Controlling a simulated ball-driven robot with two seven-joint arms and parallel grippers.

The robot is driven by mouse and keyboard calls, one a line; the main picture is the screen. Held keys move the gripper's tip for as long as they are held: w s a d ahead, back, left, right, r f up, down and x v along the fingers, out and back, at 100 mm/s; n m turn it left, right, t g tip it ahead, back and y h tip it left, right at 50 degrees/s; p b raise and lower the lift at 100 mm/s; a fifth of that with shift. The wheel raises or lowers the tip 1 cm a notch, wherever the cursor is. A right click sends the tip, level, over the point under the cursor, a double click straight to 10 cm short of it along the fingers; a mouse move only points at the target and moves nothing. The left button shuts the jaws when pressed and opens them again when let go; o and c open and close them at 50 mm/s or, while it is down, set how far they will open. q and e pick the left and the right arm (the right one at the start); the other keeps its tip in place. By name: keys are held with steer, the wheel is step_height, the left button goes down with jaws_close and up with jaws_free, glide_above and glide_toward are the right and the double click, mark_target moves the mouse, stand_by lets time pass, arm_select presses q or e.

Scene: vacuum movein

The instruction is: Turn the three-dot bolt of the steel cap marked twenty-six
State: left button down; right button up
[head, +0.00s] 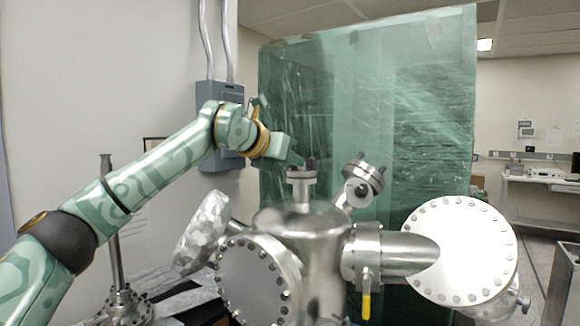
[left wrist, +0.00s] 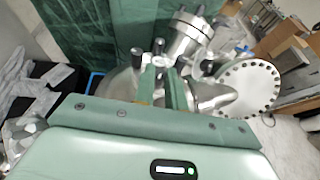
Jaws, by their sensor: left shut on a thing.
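The small steel cap (head: 301,174) with black bolts sits on top of the central steel chamber. Its number and any dot marks are too small to read. My left gripper (head: 291,160) reaches in from the left at the cap's top, fingers pointing down. In the left wrist view its two green fingers (left wrist: 163,72) are close together over the cap, shut on one of its bolts, which they largely hide. My right gripper is not in view.
A tilted flanged port (head: 364,180) with dark bolts rises just right of the cap. Large round bolted flanges stand at the front (head: 258,280) and right (head: 462,250). A yellow-handled valve (head: 366,303) hangs below. A green wrapped crate (head: 370,110) stands close behind.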

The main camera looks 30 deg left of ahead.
arm_select(q)
steer(key=shift+d+f+n+y+b, duration=0.2)
steer(key=shift+n+y+b, duration=0.45)
steer(key=shift+n+y, duration=0.35)
steer(key=shift+r+n+t+y, duration=0.2)
steer(key=shift+n+t+y, duration=0.15)
steer(key=shift+y, duration=0.25)
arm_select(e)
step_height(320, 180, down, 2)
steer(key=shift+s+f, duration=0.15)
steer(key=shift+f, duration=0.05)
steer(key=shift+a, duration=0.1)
arm_select(q)
steer(key=c, duration=1.7)
jaws_free()
steer(key=b+v, duration=0.1)
steer(key=v, duration=1.5)
steer(key=shift+s+r, duration=0.15)
steer(key=shift+r, duration=0.05)
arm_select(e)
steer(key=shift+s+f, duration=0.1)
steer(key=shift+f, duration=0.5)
